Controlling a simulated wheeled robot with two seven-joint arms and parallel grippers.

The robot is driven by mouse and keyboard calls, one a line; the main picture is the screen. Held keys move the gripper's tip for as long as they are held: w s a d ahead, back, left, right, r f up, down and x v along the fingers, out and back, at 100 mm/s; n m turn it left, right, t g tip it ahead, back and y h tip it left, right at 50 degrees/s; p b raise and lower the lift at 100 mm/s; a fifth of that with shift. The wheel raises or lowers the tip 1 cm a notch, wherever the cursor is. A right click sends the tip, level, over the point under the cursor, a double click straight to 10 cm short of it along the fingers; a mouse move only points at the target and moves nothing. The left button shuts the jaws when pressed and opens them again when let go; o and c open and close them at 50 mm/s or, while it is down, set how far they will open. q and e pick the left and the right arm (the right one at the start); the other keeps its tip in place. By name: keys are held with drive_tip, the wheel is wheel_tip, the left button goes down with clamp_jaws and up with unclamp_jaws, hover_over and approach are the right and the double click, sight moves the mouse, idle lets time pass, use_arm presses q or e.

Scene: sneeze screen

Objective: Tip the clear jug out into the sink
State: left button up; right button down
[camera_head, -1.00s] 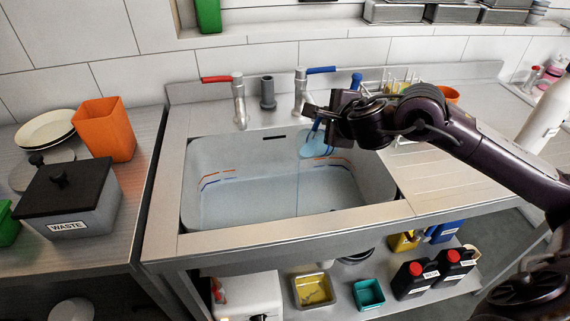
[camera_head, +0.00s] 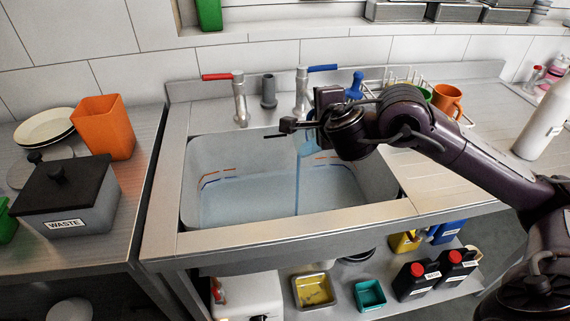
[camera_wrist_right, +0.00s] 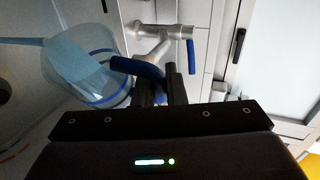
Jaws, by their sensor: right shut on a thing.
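The clear jug (camera_head: 307,143), bluish with a blue handle, is over the right half of the steel sink (camera_head: 225,160), partly hidden behind my right gripper (camera_head: 308,126). In the right wrist view the jug (camera_wrist_right: 75,75) is tipped, with pale blue liquid at its mouth. My right gripper (camera_wrist_right: 162,88) is shut on its blue handle (camera_wrist_right: 137,67). A thin blue stream (camera_head: 297,185) falls from the jug into the sink. Pale blue liquid shows in the basin. How much is left in the jug is hard to tell. My left gripper is out of view.
A red-handled tap (camera_head: 239,100) and a blue-handled tap (camera_head: 301,93) stand behind the sink, close to the jug. An orange mug (camera_head: 447,99) and a white bottle (camera_head: 543,122) stand to the right. A grey WASTE box (camera_head: 75,200) is on the left counter.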

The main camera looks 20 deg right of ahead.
drive_tip(key=shift+d, duration=0.1)
drive_tip(key=shift+s+a+n+b, duration=0.15)
drive_tip(key=shift+a+n+b, duration=0.15)
drive_tip(key=shift+a+b, duration=0.25)
drive_tip(key=shift+s+a+r+n+t+h+b, duration=0.1)
drive_tip(key=shift+a+r+n+t+h+b, duration=0.25)
drive_tip(key=shift+a+h, duration=0.3)
drive_tip(key=shift+d+r+p, duration=0.1)
drive_tip(key=shift+d+p, duration=0.3)
drive_tip(key=shift+d, duration=0.15)
drive_tip(key=shift+d+f+y, duration=0.25)
drive_tip(key=shift+y, duration=0.1)
drive_tip(key=shift+m, duration=0.45)
